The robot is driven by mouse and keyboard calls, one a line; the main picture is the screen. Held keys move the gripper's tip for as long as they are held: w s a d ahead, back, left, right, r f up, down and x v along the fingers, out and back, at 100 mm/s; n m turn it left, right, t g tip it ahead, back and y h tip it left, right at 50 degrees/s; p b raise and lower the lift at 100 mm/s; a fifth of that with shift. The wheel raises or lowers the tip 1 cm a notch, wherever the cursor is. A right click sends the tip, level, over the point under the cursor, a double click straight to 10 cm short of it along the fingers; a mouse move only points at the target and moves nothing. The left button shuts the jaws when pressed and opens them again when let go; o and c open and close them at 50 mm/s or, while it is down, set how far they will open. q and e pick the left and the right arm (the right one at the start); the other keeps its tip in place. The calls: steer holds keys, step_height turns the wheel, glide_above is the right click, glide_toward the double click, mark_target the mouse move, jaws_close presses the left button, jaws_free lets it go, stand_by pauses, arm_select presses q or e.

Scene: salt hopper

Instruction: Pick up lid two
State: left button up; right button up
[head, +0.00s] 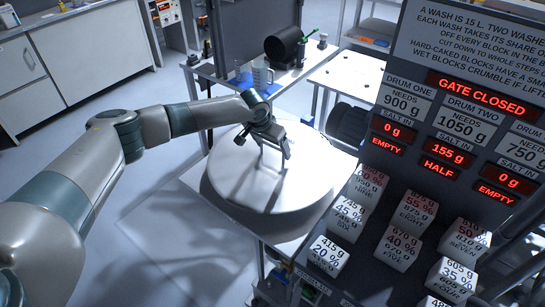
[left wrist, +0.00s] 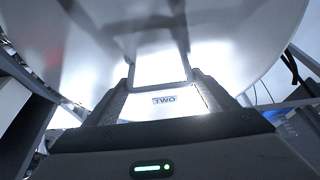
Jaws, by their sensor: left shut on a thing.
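Lid two (head: 245,185) is a large round white disc over the white bench at the centre of the head view. My left gripper (head: 273,150) reaches down onto the middle of the lid and is shut on its handle. In the left wrist view, the gripper (left wrist: 163,88) has a finger on each side of a pale handle plate marked TWO (left wrist: 164,100), with the broad disc (left wrist: 75,40) behind. I cannot tell whether the lid is clear of what is below it. My right gripper is not in view.
A dark board (head: 470,120) with red readouts stands at the right, reading GATE CLOSED. Several white numbered salt blocks (head: 328,258) sit in front of it, close to the lid. Behind the lid, a bench holds a clear jug (head: 262,76) and a black cylinder (head: 285,46).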

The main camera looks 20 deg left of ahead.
arm_select(q)
step_height(320, 180, up, 5)
steer(key=shift+f+b, duration=0.15)
steer(key=shift+b, duration=0.4)
